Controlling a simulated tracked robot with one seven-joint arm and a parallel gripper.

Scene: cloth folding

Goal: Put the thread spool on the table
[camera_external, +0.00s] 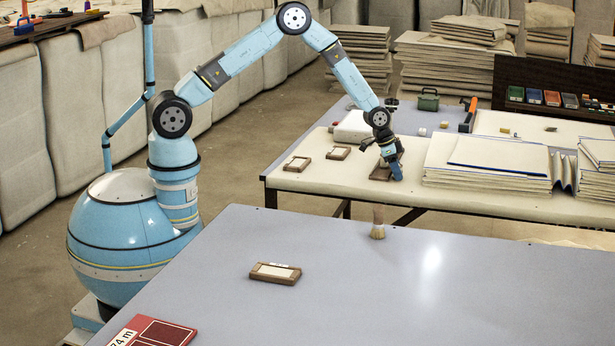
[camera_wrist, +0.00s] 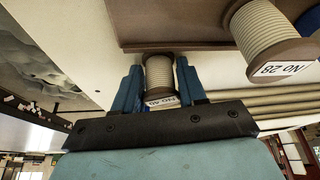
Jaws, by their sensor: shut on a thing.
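In the wrist view a thread spool (camera_wrist: 160,78) with pale thread and a label reading about "No 40" sits between the two blue fingers of my gripper (camera_wrist: 158,68). The fingers are shut on it, one at each side. A bigger-looking spool (camera_wrist: 265,30) labelled "No 28" is at the upper right, outside the fingers. In the external view my gripper (camera_external: 391,168) is low over the cream-topped table (camera_external: 310,188), by a small brown tray (camera_external: 380,173). The held spool cannot be made out there. A grey table (camera_external: 340,290) stands in front.
Folded cloth stacks (camera_external: 485,165) lie right of my gripper. Two small framed blocks (camera_external: 297,164) lie left of it.

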